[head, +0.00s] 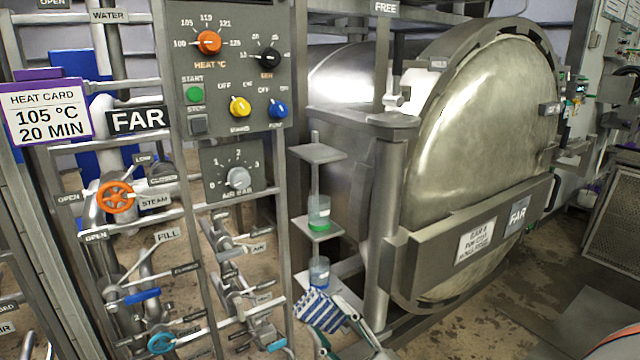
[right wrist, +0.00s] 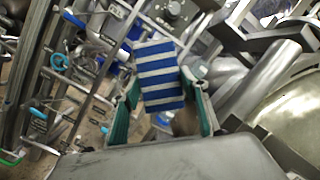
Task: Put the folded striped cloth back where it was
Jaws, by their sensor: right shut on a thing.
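The folded cloth (head: 318,310), striped blue and white, is at the bottom centre of the head view. My right gripper (head: 338,308) is shut on it and holds it in front of the lowest shelf of a small stand. In the right wrist view the cloth (right wrist: 160,75) sticks out beyond the two green-lined fingers of the gripper (right wrist: 162,88). The part of the cloth between the fingers is partly hidden. My left gripper is not in view.
Pipes and valves crowd the left. The big round autoclave door (head: 485,165) stands right.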

